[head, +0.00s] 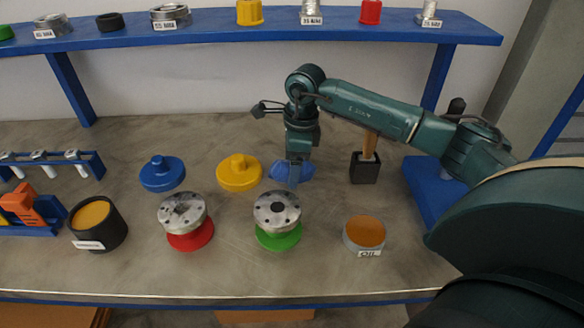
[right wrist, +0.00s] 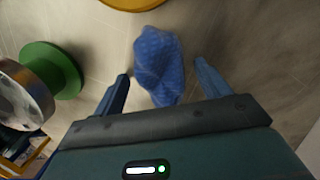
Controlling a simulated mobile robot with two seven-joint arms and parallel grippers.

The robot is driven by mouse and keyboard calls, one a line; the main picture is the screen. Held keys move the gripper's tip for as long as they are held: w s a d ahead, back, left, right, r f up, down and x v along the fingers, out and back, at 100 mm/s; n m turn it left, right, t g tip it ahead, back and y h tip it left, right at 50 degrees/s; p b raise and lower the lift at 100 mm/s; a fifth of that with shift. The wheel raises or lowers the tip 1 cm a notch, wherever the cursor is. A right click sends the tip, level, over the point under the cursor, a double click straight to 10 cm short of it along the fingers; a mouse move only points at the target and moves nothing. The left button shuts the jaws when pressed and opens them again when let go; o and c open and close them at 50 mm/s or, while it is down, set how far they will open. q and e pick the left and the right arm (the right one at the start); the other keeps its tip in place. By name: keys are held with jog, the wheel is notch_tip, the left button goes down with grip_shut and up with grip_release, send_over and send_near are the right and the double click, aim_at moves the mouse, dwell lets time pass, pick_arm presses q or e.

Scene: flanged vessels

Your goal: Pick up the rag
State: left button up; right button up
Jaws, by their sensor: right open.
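The rag (head: 305,170) is a crumpled blue cloth lying on the bench top, right of the yellow flanged lid. My right gripper (head: 294,180) points down above it and hides part of it in the head view. In the right wrist view the rag (right wrist: 160,65) lies between and just ahead of the two open fingers of my right gripper (right wrist: 160,88). A gap shows on each side of the cloth near the fingertips. My left gripper is not in view.
Near the rag are the yellow lid (head: 239,172), a grey flange on a green base (head: 279,240) and a black block (head: 365,168) holding a wooden handle. An oil tin (head: 365,233) stands front right. A blue shelf (head: 200,32) runs along the back.

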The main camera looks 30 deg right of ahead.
jog(key=shift+f, duration=0.1)
jog(key=shift+c, duration=0.4)
jog(key=c, duration=1)
notch_tip(320, 180, up, 10)
jog(key=o, duration=0.5)
jog(key=c, duration=0.4)
jog(key=shift+a, duration=0.15)
